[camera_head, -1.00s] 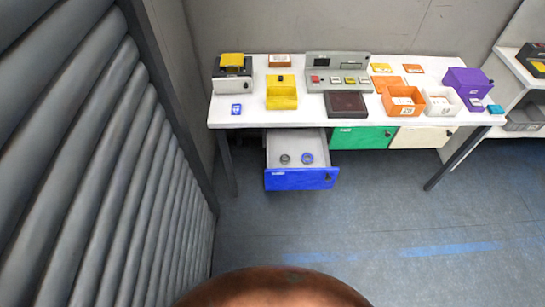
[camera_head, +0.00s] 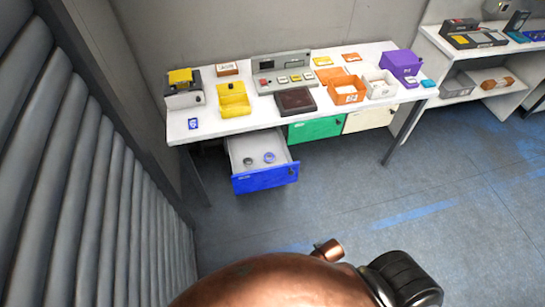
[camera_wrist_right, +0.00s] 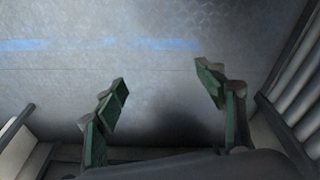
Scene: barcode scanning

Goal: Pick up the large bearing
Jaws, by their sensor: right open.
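Two small rings that look like bearings lie inside the open blue-fronted drawer (camera_head: 264,178) under the table. One is a dark grey ring (camera_head: 248,161) on the left, the other a blue-rimmed ring (camera_head: 269,157) to its right. They look close in size; I cannot tell which is larger. My right gripper (camera_wrist_right: 165,85) is open and empty in the right wrist view, above bare floor and away from the drawer. My left gripper is in neither view.
The white table (camera_head: 230,127) carries a yellow bin (camera_head: 233,99), an orange bin (camera_head: 346,91), a white bin (camera_head: 380,84), a purple box (camera_head: 401,65) and a grey button panel (camera_head: 281,72). A ribbed wall stands close on the left. The floor before the drawer is clear.

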